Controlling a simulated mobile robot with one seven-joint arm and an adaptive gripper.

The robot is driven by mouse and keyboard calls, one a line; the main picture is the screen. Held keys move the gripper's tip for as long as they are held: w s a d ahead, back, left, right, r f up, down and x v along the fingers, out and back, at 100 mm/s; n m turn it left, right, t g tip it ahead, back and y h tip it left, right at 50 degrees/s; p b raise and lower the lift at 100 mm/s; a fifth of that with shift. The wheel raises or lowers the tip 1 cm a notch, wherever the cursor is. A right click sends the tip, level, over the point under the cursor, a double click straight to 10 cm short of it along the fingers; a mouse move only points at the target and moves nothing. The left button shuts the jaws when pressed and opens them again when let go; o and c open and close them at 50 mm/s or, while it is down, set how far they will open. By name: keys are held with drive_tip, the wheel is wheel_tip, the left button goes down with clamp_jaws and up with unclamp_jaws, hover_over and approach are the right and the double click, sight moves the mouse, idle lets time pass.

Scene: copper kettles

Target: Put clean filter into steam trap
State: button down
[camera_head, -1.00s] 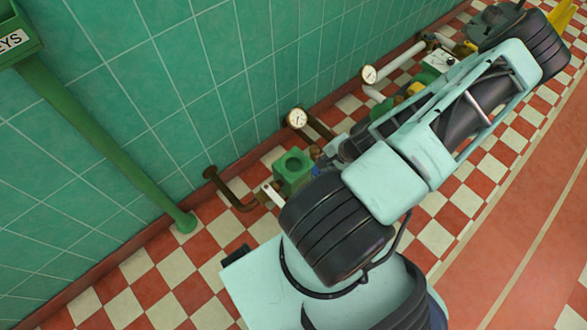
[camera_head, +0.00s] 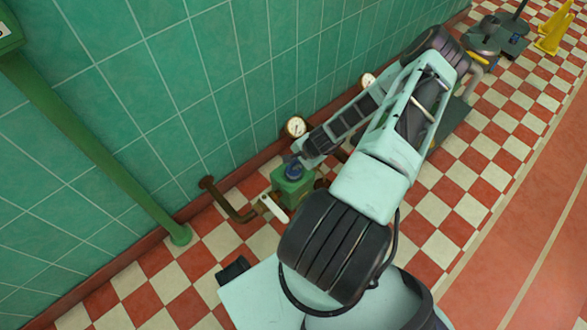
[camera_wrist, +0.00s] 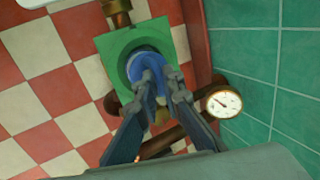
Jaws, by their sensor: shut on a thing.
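The steam trap (camera_head: 283,188) is a green block with a round opening in its top, low beside the tiled wall. It also shows in the wrist view (camera_wrist: 113,47), where I look down on it. My gripper (camera_wrist: 166,72) is over the opening and shut on a blue, round filter (camera_wrist: 147,60). The filter is at the opening and appears to sit at least partly within it; its depth is hidden by the fingers. In the head view my gripper (camera_head: 294,168) points down at the top of the trap, and the filter is barely distinguishable from it.
Brown pipes (camera_head: 230,205) join the trap. A dial gauge (camera_head: 295,127) stands close by, also near my right finger in the wrist view (camera_wrist: 224,103). A green sloping post (camera_head: 100,150) is at left. Yellow stands (camera_head: 556,30) are far right. Checkered floor is clear in front.

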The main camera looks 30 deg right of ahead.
drive_tip(key=f, duration=0.1)
drive_tip(key=f+b, duration=0.2)
drive_tip(key=f, duration=0.1)
drive_tip(key=shift+w+a, duration=0.1)
drive_tip(key=shift+w, duration=0.25)
drive_tip(key=shift+r, duration=0.1)
drive_tip(key=c, duration=2.5)
unclamp_jaws()
drive_tip(key=shift+f, duration=0.2)
drive_tip(key=o, duration=0.4)
drive_tip(key=shift+r, duration=0.1)
drive_tip(key=p+v, duration=0.4)
drive_tip(key=v, duration=0.8)
drive_tip(key=shift+r, duration=0.15)
